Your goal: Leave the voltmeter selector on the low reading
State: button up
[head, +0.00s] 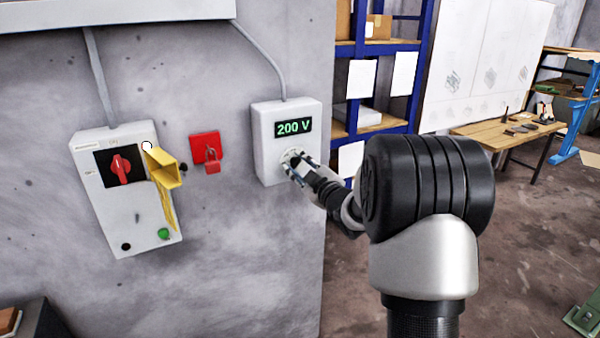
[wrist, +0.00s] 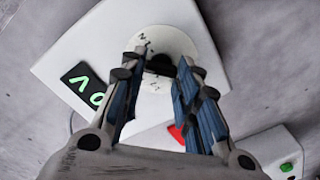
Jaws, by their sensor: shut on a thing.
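The voltmeter box (head: 262,148) is white and hangs on the wall near its right edge in the head view. Its display (head: 293,127) reads 200 V in green. The selector (wrist: 160,64) is a dark knob on a round pale dial (wrist: 180,42) in the wrist view. My gripper (head: 293,166) is at the lower front of the box. Its two fingers (wrist: 157,72) are on either side of the knob and shut on it. The knob is partly hidden by the fingers, and I cannot tell its exact pointing.
Left of the voltmeter, a red padlocked fitting (head: 206,151) is on the wall. Blue shelving (head: 424,60) stands behind at right.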

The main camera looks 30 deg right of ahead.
dwell(0.4)
jog(key=o, duration=1.1)
jog(key=shift+c, duration=0.2)
jog(key=shift+s, duration=0.1)
jog(key=s, duration=1.2)
jog(key=shift+d, duration=0.15)
jog(key=shift+w, duration=0.1)
